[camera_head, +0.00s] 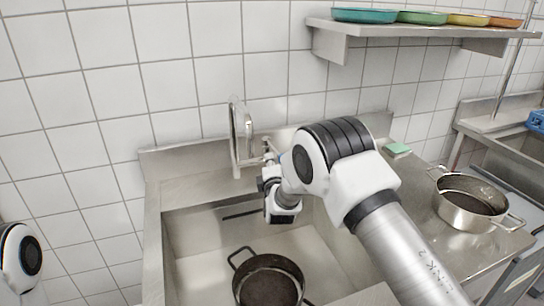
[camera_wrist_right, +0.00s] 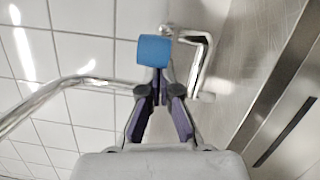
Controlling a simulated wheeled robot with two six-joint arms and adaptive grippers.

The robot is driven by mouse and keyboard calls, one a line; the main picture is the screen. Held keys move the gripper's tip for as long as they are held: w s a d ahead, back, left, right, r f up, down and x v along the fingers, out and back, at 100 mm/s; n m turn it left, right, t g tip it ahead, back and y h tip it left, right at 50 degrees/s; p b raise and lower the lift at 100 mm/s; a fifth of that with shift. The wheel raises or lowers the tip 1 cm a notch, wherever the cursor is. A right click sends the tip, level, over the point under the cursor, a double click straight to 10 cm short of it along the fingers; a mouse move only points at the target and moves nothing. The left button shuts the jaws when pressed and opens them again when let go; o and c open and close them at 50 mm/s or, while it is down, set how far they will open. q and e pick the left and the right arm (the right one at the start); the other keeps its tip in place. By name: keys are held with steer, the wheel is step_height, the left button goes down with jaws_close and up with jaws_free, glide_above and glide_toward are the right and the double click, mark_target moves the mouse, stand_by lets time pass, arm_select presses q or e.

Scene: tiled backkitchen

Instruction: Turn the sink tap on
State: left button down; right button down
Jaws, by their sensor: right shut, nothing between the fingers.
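The chrome sink tap (camera_head: 235,135) stands at the back of the sink, its tall curved spout rising in front of the tiled wall. In the right wrist view its tube (camera_wrist_right: 45,95) runs in from the left, and a bent chrome bar (camera_wrist_right: 203,60) shows at upper right. A blue cap (camera_wrist_right: 154,51) shows just beyond the fingertips. My right gripper (camera_head: 264,172) is beside the tap's base, partly hidden by my own wrist. In the wrist view the right gripper (camera_wrist_right: 160,85) is shut and empty, close to the blue cap; I cannot tell whether they touch. My left gripper is out of view.
A dark pot (camera_head: 268,283) sits in the sink basin (camera_head: 195,250). A steel pot (camera_head: 470,203) and a green sponge (camera_head: 397,149) are on the right counter. A shelf (camera_head: 420,30) with colored dishes hangs above. My left arm shows at the left edge.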

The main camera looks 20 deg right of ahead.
steer(key=shift+s+d, duration=0.1)
steer(key=shift+d, duration=0.2)
